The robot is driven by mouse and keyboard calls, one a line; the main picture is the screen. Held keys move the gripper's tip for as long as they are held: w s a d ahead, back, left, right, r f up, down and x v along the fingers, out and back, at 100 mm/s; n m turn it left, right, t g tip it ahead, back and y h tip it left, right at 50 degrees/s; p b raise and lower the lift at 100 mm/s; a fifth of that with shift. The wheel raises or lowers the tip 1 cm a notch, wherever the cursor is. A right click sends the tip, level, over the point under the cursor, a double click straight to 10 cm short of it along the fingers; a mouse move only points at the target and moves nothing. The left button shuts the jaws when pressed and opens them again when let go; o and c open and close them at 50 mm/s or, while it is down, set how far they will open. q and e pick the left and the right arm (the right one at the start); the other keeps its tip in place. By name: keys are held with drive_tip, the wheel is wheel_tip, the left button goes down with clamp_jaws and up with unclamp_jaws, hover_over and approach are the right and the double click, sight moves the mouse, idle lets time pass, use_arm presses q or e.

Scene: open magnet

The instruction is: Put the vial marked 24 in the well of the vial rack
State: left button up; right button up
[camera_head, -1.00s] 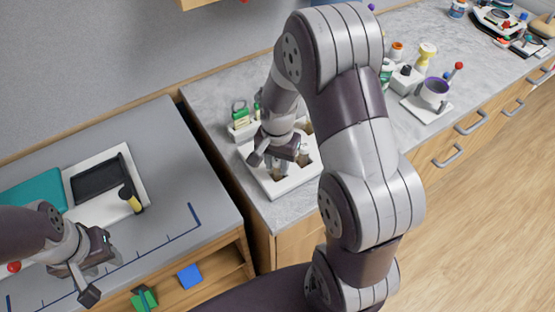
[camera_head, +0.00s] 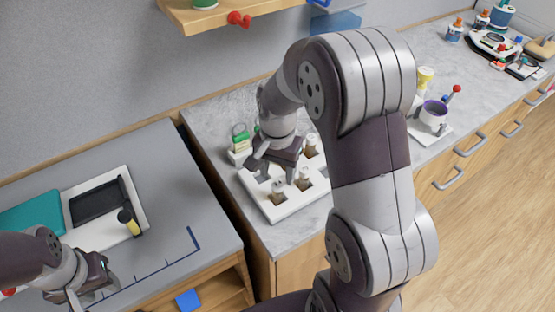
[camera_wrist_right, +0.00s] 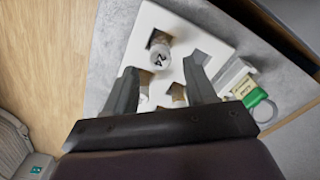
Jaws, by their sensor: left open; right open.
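The white vial rack (camera_head: 281,211) with square wells stands on the grey counter. A vial marked 24 (camera_wrist_right: 160,54) stands in a corner well in the right wrist view, its cap number readable. It appears to be the front-left vial (camera_head: 278,190) in the head view. My right gripper (camera_head: 271,165) is open and empty above the rack's left side, apart from that vial. In the right wrist view its fingers (camera_wrist_right: 164,88) are spread, with the vial beyond them. My left gripper (camera_head: 76,300) is open at the lower left, over the other table.
Other vials (camera_head: 303,179) stand in the rack, and an empty well (camera_head: 262,177) shows. A green-topped item (camera_head: 240,139) is behind the rack, close to my right gripper. A mug (camera_head: 433,115) stands further right. A shelf (camera_head: 225,15) overhangs at the top.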

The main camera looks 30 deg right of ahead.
wheel_tip(320, 180, up, 5)
drive_tip(key=s+a+f+n+t, duration=0.1)
drive_tip(key=s+a+f+n, duration=0.4)
drive_tip(key=s+n, duration=0.3)
drive_tip(key=shift+s+f+n, duration=0.3)
drive_tip(key=shift+s+n, duration=0.1)
drive_tip(key=shift+n, duration=0.7)
